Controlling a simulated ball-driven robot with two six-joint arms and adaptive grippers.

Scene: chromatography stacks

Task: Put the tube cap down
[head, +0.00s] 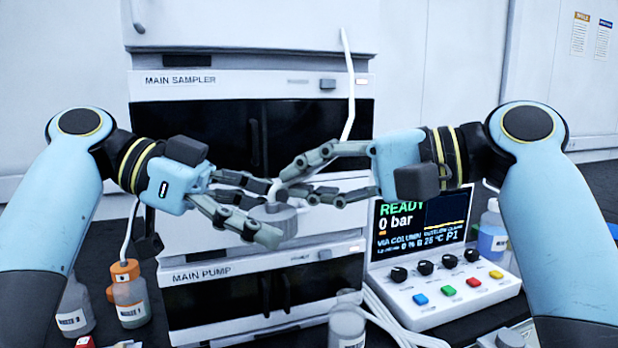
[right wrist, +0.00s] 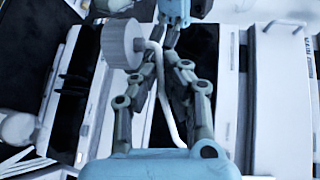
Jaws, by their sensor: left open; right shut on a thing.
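In the right wrist view the cap (right wrist: 123,43) is just beyond the fingertips, with the white tube bending back between the fingers. My left gripper (head: 270,211) is open, its fingers above and below the cap. I cannot tell whether they touch it. The cap hangs in the air in front of the stack.
The main sampler (head: 215,80) and main pump (head: 205,275) stand behind. A control console (head: 440,290) is at right, with a blue-liquid bottle (head: 491,240) beside it. An orange-capped bottle (head: 130,305) and a white-capped bottle (head: 73,312) are at left. A clear bottle (head: 346,328) is front centre.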

